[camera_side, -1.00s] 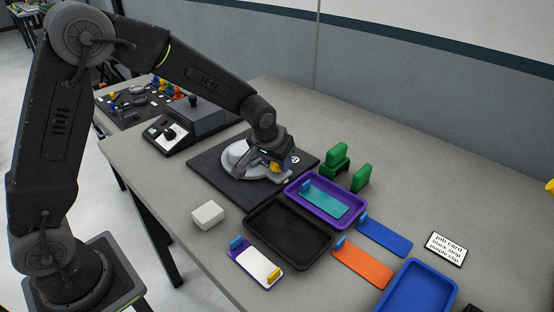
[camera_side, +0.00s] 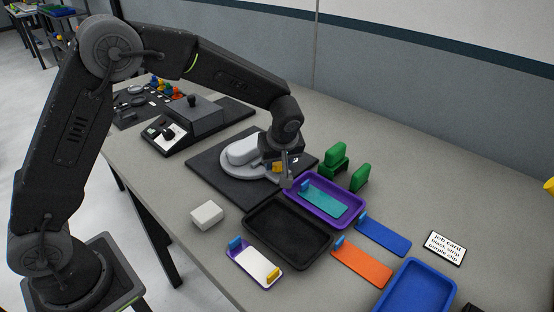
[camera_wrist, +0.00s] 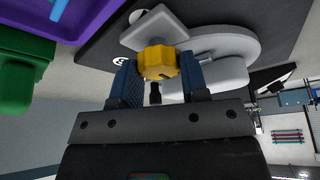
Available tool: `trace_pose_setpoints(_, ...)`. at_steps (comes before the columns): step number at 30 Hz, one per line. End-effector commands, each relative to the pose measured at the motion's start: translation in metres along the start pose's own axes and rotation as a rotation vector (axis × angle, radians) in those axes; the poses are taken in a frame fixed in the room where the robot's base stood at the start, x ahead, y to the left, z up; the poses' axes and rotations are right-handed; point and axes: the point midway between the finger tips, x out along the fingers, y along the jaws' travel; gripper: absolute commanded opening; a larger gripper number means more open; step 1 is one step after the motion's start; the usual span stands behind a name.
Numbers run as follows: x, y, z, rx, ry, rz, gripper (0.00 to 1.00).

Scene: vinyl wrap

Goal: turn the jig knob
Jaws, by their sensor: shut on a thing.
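The jig is a round grey disc with a pale rounded block (camera_side: 243,150) on top, set on a dark base plate (camera_side: 222,184). Its yellow faceted knob (camera_wrist: 158,62) sits on the jig's near side in the wrist view. A small part of the knob (camera_side: 277,167) shows in the side view. My gripper (camera_wrist: 160,78) has its two blue-padded fingers on either side of the knob and is shut on it. In the side view my wrist hides part of the knob and the jig's right side.
A purple tray (camera_side: 356,217) with a teal strip and a black tray (camera_side: 256,226) lie in front of the jig. Green blocks (camera_side: 334,160) stand close to its right. A control box (camera_side: 196,122) is behind left. A white block (camera_side: 207,214) lies at front left.

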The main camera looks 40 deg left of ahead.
Motion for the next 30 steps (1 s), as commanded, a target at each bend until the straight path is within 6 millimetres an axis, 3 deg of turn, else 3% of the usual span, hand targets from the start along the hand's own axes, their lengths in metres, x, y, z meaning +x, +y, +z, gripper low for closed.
trace_pose_setpoints(9,-0.0002,0.0009,0.0001,-0.111,-0.002,-0.043,0.17)
trace_pose_setpoints(25,-0.0002,0.0008,0.0004,-0.132,-0.003,-0.052,0.17)
trace_pose_setpoints(26,-0.0002,0.0008,0.0005,-0.132,-0.003,-0.052,0.43)
trace_pose_setpoints(30,-0.0001,0.0007,0.0004,-0.131,-0.002,-0.052,0.56)
